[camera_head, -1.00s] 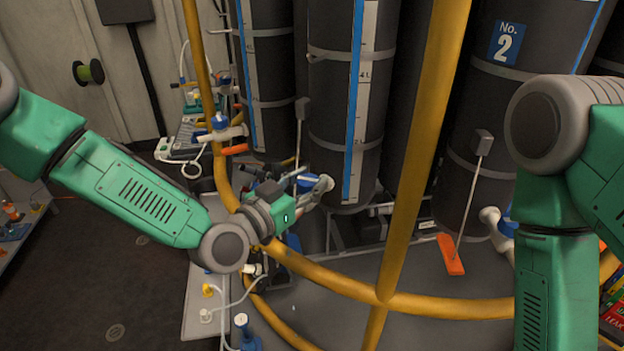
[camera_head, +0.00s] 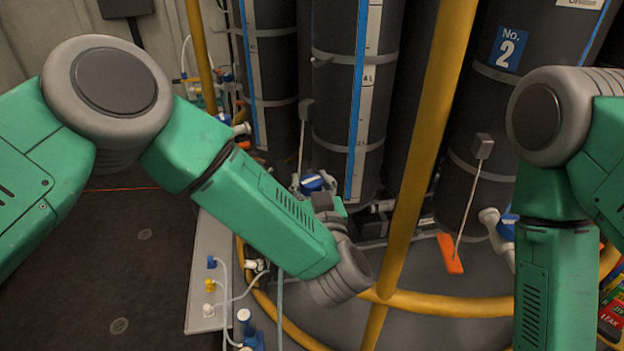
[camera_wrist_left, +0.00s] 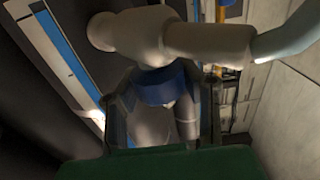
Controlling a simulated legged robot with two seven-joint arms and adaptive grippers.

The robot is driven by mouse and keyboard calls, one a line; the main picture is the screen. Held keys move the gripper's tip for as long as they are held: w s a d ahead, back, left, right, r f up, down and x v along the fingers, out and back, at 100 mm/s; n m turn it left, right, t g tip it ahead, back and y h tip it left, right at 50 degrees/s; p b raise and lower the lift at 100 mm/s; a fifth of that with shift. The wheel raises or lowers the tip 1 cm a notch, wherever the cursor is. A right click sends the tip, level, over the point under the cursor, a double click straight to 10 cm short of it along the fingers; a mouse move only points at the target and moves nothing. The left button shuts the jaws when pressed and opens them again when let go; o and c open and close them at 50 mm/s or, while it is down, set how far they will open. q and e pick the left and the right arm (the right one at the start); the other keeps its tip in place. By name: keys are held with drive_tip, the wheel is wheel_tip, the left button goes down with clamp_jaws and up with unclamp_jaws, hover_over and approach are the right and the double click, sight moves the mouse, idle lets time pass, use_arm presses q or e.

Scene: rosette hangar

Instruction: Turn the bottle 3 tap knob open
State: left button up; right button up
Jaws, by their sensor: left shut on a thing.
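A tap with a blue knob (camera_head: 313,184) sits low on the dark middle bottle (camera_head: 338,100), which has a blue stripe and a level scale; no number shows on it. In the left wrist view the blue knob (camera_wrist_left: 165,84) lies between the two fingers of my left gripper (camera_wrist_left: 163,108), under the pale tap body (camera_wrist_left: 150,35). The left gripper is shut on the knob. In the head view it is mostly hidden behind my left forearm, which reaches across from the left. My right arm shows at the right; its gripper is out of view.
A yellow pole (camera_head: 425,130) and curved yellow rail (camera_head: 440,303) stand in front of the bottles. A bench (camera_head: 203,280) with small fittings is at lower left.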

sight(315, 182)
use_arm(q)
drive_tip(key=shift+s+d+f+n+g+y+b, duration=0.15)
drive_tip(key=shift+n+g+y, duration=0.15)
drive_tip(key=shift+n+y, duration=0.4)
drive_tip(key=shift+s+f+n+g+y+b, duration=0.1)
drive_tip(key=shift+n+g+y, duration=0.25)
drive_tip(key=shift+y, duration=0.6)
drive_tip(key=shift+s+d+f+n+g+y+b, duration=0.15)
drive_tip(key=shift+n+g+y, duration=0.1)
drive_tip(key=shift+n+y, duration=0.45)
drive_tip(key=shift+y, duration=0.35)
drive_tip(key=shift+w, duration=0.1)
drive_tip(key=o, duration=1.2)
drive_tip(key=shift+r, duration=0.1)
drive_tip(key=shift+o, duration=0.2)
drive_tip(key=shift+d+r, duration=0.1)
drive_tip(key=shift+r, duration=0.1)
drive_tip(key=shift+w+r, duration=0.1)
drive_tip(key=shift+r, duration=0.1)
wheel_tip(315, 182, up, 8)
drive_tip(key=shift+r, duration=0.15)
drive_tip(key=shift+d+r, duration=0.25)
drive_tip(key=shift+r, duration=0.3)
drive_tip(key=shift+a, duration=0.15)
